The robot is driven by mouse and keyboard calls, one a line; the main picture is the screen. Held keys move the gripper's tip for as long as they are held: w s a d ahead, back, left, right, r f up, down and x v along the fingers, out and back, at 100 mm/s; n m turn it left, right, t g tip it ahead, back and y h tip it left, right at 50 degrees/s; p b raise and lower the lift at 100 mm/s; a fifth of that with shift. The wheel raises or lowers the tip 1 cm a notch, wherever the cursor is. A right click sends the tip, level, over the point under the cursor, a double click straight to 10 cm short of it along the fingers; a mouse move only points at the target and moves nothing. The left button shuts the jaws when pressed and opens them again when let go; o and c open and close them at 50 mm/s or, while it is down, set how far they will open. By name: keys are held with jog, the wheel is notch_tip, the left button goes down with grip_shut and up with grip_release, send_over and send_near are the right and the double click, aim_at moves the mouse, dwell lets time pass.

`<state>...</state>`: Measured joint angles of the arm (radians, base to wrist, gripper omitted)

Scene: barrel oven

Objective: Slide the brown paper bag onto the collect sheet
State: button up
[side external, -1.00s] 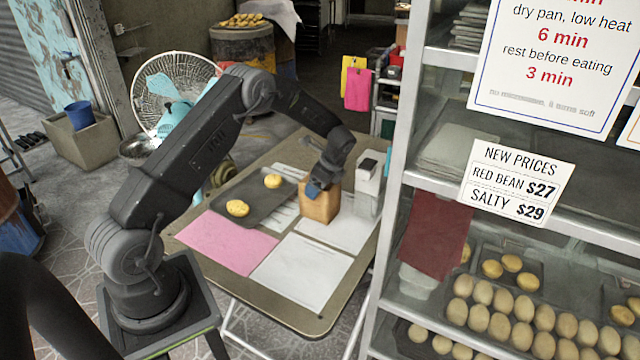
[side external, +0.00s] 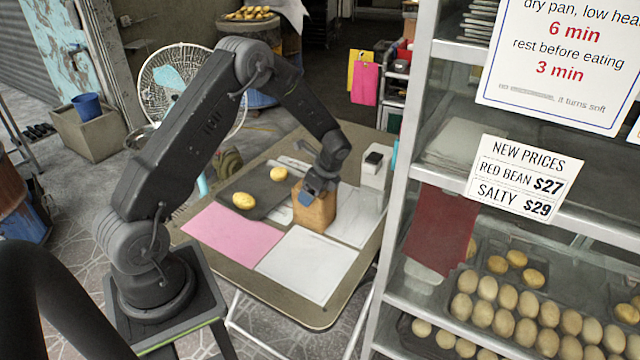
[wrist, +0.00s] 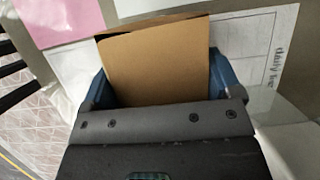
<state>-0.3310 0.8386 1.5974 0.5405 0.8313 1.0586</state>
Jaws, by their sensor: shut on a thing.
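The brown paper bag (side external: 315,210) stands upright on the folding table, at the far edge of the front white sheet (side external: 308,264). My gripper (side external: 312,191) is shut on the bag from above, its blue fingers on either side. In the wrist view the bag (wrist: 158,62) fills the space between the fingers. A pink sheet (side external: 232,233) lies to the left of the front white sheet. Another white sheet (side external: 358,212), printed with lines and text, lies behind and right of the bag. I cannot read which sheet is the collect sheet.
A dark tray (side external: 262,192) with two yellow buns lies left of the bag. A white box-like device (side external: 375,165) stands at the back right. A glass-fronted rack (side external: 405,200) stands right of the table. The pink and front white sheets are clear.

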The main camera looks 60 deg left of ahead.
jog(key=s+d, duration=0.4)
jog(key=s, duration=0.3)
dwell(0.3)
jog(key=shift+s, duration=0.1)
jog(key=o, duration=0.7)
jog(key=v, duration=1.4)
jog(key=shift+a, duration=0.1)
jog(key=s+d+r+n+t+h, duration=0.1)
jog(key=s+d+r+n+t, duration=0.1)
jog(key=s+d+r+n, duration=0.2)
jog(key=s+d+r+n+t+h, duration=0.1)
jog(key=s+d+r+n+t, duration=0.2)
jog(key=s+d+r+n, duration=0.1)
jog(key=s+d+r+n+t+h, duration=0.2)
jog(key=s+d+r+n, duration=0.2)
jog(key=s+r, duration=0.3)
jog(key=shift+s+d+n+t, duration=0.2)
jog(key=shift+s+d, duration=0.15)
jog(key=shift+s, duration=0.25)
jog(key=shift+s+d+n+t, duration=0.1)
jog(key=shift+s+d+n, duration=0.15)
jog(key=shift+s, duration=0.35)
